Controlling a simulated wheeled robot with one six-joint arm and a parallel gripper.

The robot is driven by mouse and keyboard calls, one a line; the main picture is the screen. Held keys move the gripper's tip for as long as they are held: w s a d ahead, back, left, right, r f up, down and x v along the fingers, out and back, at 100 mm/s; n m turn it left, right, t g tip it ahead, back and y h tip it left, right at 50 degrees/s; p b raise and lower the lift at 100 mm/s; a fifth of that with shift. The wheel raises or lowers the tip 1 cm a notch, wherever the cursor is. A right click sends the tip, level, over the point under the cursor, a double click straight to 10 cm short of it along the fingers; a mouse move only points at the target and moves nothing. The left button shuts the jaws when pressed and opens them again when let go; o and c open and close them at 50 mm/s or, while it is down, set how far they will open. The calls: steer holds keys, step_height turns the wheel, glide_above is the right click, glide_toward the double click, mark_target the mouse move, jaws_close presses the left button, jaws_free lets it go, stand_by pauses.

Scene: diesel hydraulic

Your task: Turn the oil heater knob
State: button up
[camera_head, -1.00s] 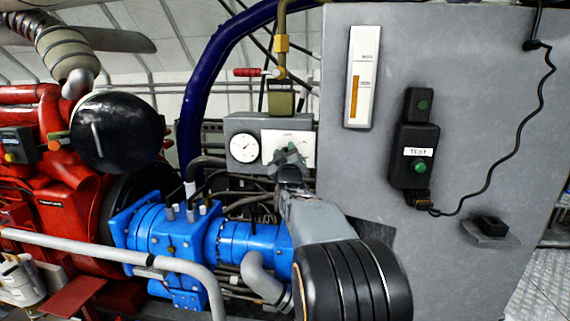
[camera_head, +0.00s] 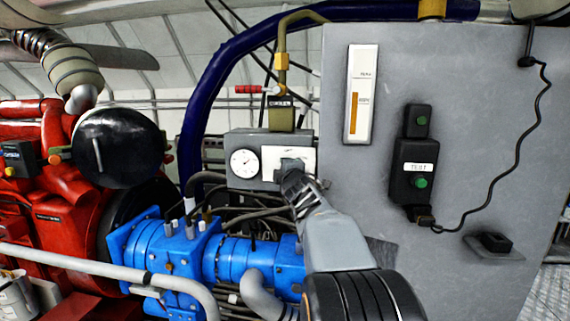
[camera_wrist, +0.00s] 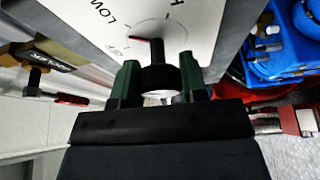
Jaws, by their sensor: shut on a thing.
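The oil heater knob (camera_wrist: 158,78) is black and round with a raised bar, on a white dial plate (camera_wrist: 190,22) marked LOW in the wrist view. My gripper (camera_wrist: 160,70) has its two green fingertips on either side of the knob and is shut on it. In the head view, my gripper (camera_head: 292,172) reaches up to the white dial plate (camera_head: 272,160) on the grey control box (camera_head: 236,138), and hides most of the knob. A red mark shows beside the knob's bar in the wrist view.
A round gauge (camera_head: 244,163) sits left of the dial plate. A valve with a red handle (camera_head: 253,89) is above the box. Blue machinery (camera_head: 170,240) and hoses lie below. A large grey panel (camera_head: 460,90) with a TEST switch box (camera_head: 411,185) stands at right.

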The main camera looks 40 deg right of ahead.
steer(key=n+p, duration=0.2)
steer(key=n+g+p, duration=0.1)
steer(key=n+p, duration=0.1)
steer(key=shift+r+g, duration=0.3)
steer(key=shift+f+n+g+p, duration=0.2)
steer(key=shift+n+g+p, duration=0.5)
steer(key=shift+n+p, duration=0.45)
steer(key=shift+f+n, duration=0.1)
steer(key=shift+n, duration=0.15)
steer(key=o, duration=0.9)
steer(key=shift+p+v, duration=1.9)
steer(key=shift+v, duration=5.05)
